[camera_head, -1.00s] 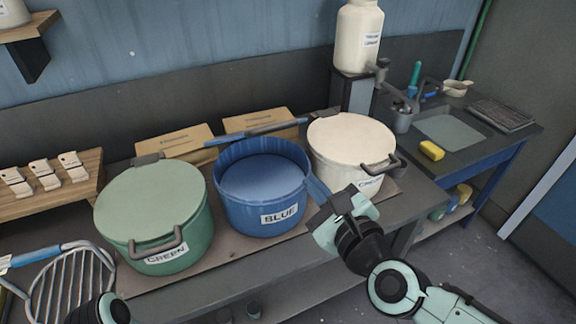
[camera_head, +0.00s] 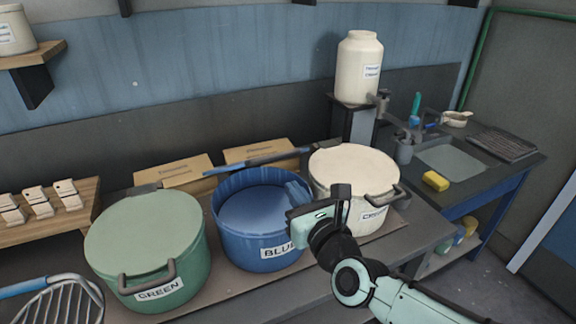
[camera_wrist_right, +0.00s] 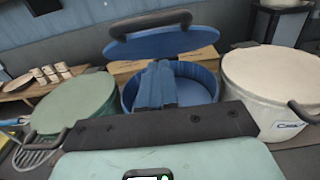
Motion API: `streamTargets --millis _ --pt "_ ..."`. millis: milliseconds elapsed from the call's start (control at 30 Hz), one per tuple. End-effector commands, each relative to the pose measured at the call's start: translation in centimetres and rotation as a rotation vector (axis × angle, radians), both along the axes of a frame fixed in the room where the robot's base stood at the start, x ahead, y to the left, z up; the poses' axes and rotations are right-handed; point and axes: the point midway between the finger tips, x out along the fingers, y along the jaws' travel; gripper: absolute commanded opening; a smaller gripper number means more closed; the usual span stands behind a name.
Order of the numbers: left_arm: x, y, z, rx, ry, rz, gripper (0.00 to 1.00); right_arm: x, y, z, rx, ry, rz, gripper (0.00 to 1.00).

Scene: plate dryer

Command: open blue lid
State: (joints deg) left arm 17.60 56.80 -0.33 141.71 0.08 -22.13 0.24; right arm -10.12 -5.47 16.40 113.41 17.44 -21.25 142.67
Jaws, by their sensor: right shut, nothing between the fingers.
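The blue pot (camera_head: 228,236), labelled BLUE, stands between the green and cream pots with its top uncovered. Its blue lid (camera_head: 256,161) is raised at the pot's back and shows almost edge-on in the head view. In the right wrist view the lid (camera_wrist_right: 165,44) leans up behind the pot (camera_wrist_right: 203,80), its dark handle (camera_wrist_right: 150,22) at the top. My right gripper (camera_head: 296,191) is shut and empty, its blue fingers over the pot's right front rim. The fingers (camera_wrist_right: 155,85) also show in front of the pot's opening, apart from the lid. My left gripper is out of view.
A closed green pot (camera_head: 150,235) stands left and a closed cream pot (camera_head: 352,170) right, close to the blue one. Cardboard boxes (camera_head: 175,172) lie behind. A sink bench (camera_head: 490,175) with a yellow sponge (camera_head: 435,181) is at right.

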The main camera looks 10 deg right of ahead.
Motion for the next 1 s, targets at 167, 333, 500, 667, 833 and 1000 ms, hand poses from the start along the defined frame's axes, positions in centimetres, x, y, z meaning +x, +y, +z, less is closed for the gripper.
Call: streamTargets --millis 167,333,500,667,833,1000 --pt "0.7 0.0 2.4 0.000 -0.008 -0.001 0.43 2.3 0.8 2.0 0.000 -0.003 0.000 0.00" --pt "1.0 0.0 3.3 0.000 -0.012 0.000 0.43 3.2 1.1 2.8 0.001 -0.002 0.000 0.00" --pt "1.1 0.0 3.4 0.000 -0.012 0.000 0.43 3.4 1.1 2.9 0.000 -0.002 0.000 0.00" --pt "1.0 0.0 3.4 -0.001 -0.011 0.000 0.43 3.4 1.1 2.8 -0.001 -0.001 0.000 0.00" --pt "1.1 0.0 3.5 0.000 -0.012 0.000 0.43 3.4 1.1 3.0 -0.001 -0.001 0.000 0.00" --pt "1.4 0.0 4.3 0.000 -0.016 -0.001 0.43 3.8 1.2 4.4 0.000 -0.002 0.001 0.00"
